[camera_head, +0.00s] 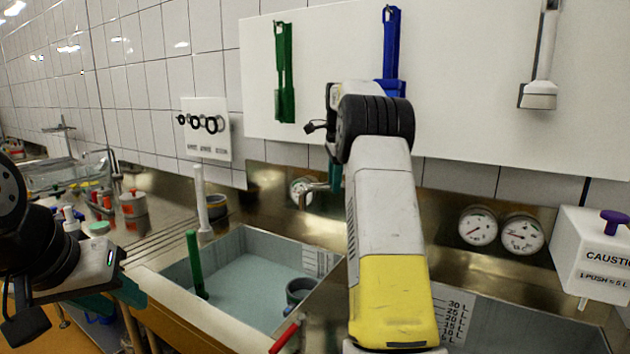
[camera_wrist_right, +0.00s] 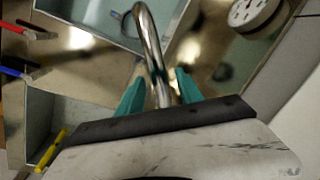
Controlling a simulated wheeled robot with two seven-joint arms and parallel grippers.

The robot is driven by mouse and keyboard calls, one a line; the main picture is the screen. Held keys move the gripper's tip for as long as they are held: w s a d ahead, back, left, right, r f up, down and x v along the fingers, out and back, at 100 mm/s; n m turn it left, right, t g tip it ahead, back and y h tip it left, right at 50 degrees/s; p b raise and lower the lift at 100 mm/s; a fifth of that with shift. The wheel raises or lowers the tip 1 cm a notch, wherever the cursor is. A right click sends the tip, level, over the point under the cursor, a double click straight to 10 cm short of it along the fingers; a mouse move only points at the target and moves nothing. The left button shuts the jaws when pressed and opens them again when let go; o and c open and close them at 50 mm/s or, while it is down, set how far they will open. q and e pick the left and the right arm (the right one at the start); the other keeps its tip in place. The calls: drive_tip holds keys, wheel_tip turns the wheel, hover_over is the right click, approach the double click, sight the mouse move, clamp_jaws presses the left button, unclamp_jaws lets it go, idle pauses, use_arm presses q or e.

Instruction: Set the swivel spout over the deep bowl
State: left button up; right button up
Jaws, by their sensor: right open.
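The chrome swivel spout (camera_wrist_right: 152,50) rises in a curve between the teal fingers of my right gripper (camera_wrist_right: 160,92) in the right wrist view. That gripper is open around the pipe, and I cannot tell if either finger touches it. In the head view the spout (camera_head: 312,187) shows at the back wall, partly hidden by my right arm. A left basin (camera_head: 240,235) holds pale water. A right basin (camera_head: 510,325) with a litre scale is partly hidden by my arm. Which one is the deep bowl is unclear. My left gripper (camera_head: 125,290) is at the left edge, away from the spout.
A green upright handle (camera_head: 194,262) and a grey cup (camera_head: 298,290) are in the left basin. A white post (camera_head: 201,200) stands behind it. Gauges (camera_head: 500,232) and a white dispenser (camera_head: 590,262) are at the right. Red (camera_wrist_right: 28,32) and blue (camera_wrist_right: 12,71) handles lie between the basins.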

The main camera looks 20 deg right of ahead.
clamp_jaws()
idle(1.4)
